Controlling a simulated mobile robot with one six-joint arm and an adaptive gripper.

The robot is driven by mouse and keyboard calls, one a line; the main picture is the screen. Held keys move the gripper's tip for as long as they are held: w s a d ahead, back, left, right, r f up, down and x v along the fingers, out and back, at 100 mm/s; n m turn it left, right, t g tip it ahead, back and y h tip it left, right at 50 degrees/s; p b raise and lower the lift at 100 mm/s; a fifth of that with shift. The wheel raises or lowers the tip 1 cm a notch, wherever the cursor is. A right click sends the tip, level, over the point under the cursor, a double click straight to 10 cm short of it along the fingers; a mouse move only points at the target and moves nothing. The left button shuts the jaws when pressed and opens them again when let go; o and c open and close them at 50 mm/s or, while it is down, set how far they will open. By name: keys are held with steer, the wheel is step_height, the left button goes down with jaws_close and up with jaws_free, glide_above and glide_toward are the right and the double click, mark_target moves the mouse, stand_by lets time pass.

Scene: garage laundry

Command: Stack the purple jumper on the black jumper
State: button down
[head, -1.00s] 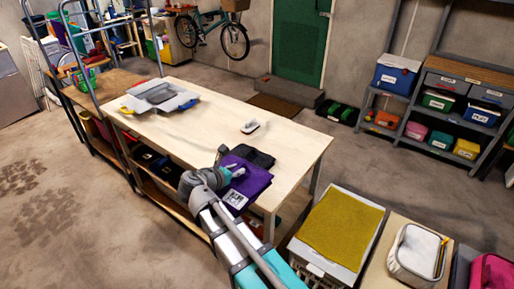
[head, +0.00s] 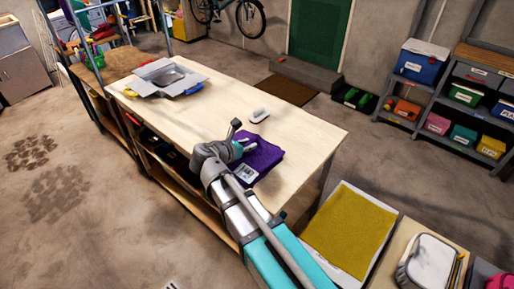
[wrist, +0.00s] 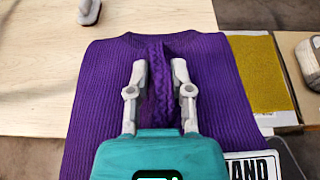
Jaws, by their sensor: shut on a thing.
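The purple jumper (head: 264,158) is a folded knit with a white label, at the near right part of the wooden table (head: 300,150). My gripper (wrist: 160,72) is shut on a raised fold in the middle of the purple jumper (wrist: 215,95), which spreads out on both sides of the fingers. The black jumper cannot be made out in the head view; the purple jumper and my arm cover that area.
A white-and-grey brush-like object (head: 259,115) lies behind the jumper on the table. A grey open box (head: 165,77) stands at the far left end. A bin topped with a mustard cloth (head: 350,230) stands right of the table. The table's middle is clear.

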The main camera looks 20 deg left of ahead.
steer(key=shift+w+d, duration=0.15)
steer(key=shift+w, duration=0.05)
steer(key=shift+r, duration=0.15)
steer(key=r+p, duration=0.2)
steer(key=s+r+p, duration=0.1)
steer(key=r+p, duration=0.4)
steer(key=shift+s+d+r+p, duration=0.2)
steer(key=shift+s+p, duration=0.1)
steer(key=shift+s, duration=0.1)
steer(key=shift+f, duration=0.15)
steer(key=b, duration=0.5)
glide_toward(253, 125)
steer(key=w+d, duration=0.2)
steer(key=w+d+r, duration=0.1)
steer(key=w+d, duration=0.1)
steer(key=shift+w, duration=0.25)
steer(key=w+f+b, duration=0.3)
steer(key=f, duration=0.1)
steer(key=shift+a, duration=0.3)
steer(key=shift+w+f+b, duration=0.35)
steer(key=shift+b, duration=0.25)
